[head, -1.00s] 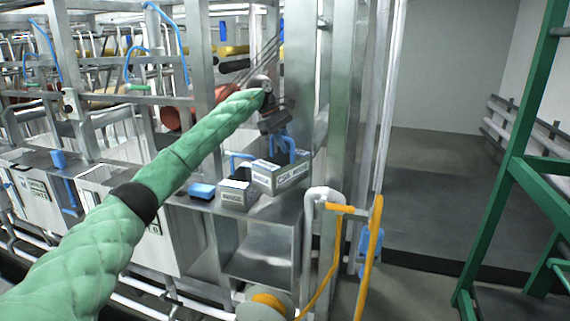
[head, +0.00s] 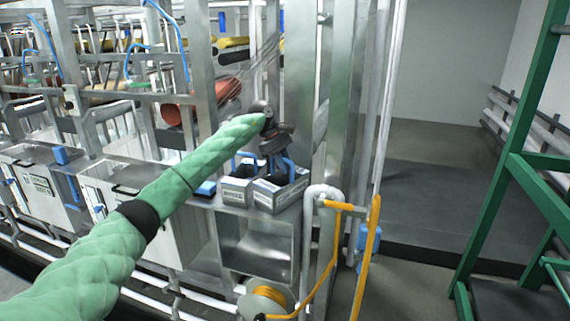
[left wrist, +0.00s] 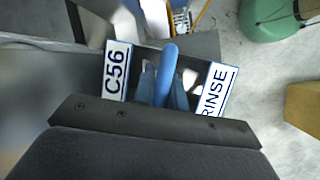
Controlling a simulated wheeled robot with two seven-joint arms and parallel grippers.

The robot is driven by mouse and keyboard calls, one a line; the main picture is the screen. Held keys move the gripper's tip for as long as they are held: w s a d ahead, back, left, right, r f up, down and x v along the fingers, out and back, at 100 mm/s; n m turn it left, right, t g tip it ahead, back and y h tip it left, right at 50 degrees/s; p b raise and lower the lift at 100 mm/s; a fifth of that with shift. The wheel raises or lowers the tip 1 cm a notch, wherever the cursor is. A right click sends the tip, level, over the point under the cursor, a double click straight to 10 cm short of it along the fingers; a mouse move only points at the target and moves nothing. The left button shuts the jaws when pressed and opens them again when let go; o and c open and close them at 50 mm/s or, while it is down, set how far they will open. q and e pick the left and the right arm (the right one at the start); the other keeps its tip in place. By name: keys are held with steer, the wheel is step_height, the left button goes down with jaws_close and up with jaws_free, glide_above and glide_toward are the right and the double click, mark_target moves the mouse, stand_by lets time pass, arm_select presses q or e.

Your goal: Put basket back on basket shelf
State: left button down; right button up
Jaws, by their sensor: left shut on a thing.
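My left gripper (head: 276,153) is shut on the blue handle of a grey basket (head: 280,194). In the left wrist view the blue handle (left wrist: 165,70) rises between the basket's labels, which read C56 (left wrist: 116,71) and RINSE (left wrist: 216,90). The held basket is at the top of the metal basket shelf (head: 257,224), at its right side. It is turned at an angle; I cannot tell whether its base touches the shelf. A second grey basket (head: 237,191) with a blue handle stands close on its left. My right gripper is not in view.
A blue item (head: 206,188) sits left of the baskets. A metal post (head: 335,120) stands close behind and right. A white pipe (head: 323,193) and yellow rail (head: 370,250) are at the front right. A green frame (head: 500,180) stands further right, beyond open floor.

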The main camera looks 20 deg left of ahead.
arm_select(q)
steer(key=shift+f, duration=0.1)
steer(key=c, duration=1.4)
jaws_free()
steer(key=shift+c, duration=0.2)
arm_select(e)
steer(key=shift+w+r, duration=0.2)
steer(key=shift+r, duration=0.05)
